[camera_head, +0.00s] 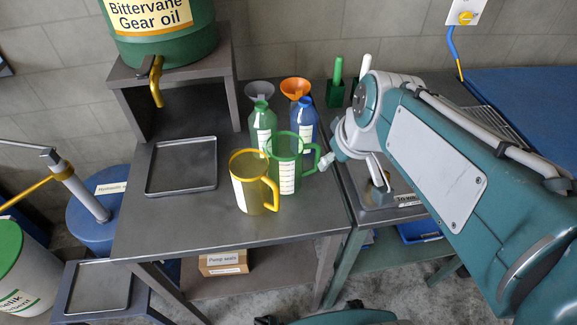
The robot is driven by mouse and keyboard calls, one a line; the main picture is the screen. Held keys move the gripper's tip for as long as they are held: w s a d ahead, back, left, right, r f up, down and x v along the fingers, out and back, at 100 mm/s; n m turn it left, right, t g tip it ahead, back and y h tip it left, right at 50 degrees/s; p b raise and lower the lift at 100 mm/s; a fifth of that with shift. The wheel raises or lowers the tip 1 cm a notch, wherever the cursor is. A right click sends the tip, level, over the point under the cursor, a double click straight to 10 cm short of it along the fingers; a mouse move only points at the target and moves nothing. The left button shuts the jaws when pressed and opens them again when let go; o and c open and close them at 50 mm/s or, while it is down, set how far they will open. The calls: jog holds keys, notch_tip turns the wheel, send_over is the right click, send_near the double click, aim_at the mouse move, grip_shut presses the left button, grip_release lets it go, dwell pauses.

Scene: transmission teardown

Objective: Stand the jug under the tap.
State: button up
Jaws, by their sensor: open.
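The yellow tap (157,82) juts from the green gear oil drum (165,48) and points down over the table. Two clear measuring jugs stand upright on the table: a yellow-rimmed jug (250,185) in front and a green-rimmed jug (286,165) just behind and right of it. Both handles face right. My gripper (345,163) is open to the right of the green jug, with one fingertip close to its handle; I cannot tell if they touch. Part of my gripper is hidden by the arm.
A shallow dark tray (181,188) lies on the table in front of the drum stand (228,85). Behind the jugs stand a green bottle (262,122) and a blue bottle (303,120), with grey and orange funnels (296,88). The table's front left (165,225) is clear.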

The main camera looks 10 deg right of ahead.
aim_at(317, 157)
jog(key=w+d+f+n+y, duration=0.1)
jog(key=w+d+f+n, duration=0.15)
jog(key=w, duration=0.65)
jog(key=shift+n+g, duration=0.35)
jog(key=shift+g, duration=0.05)
jog(key=shift+x, duration=5.85)
jog(key=shift+s, duration=0.1)
grip_shut()
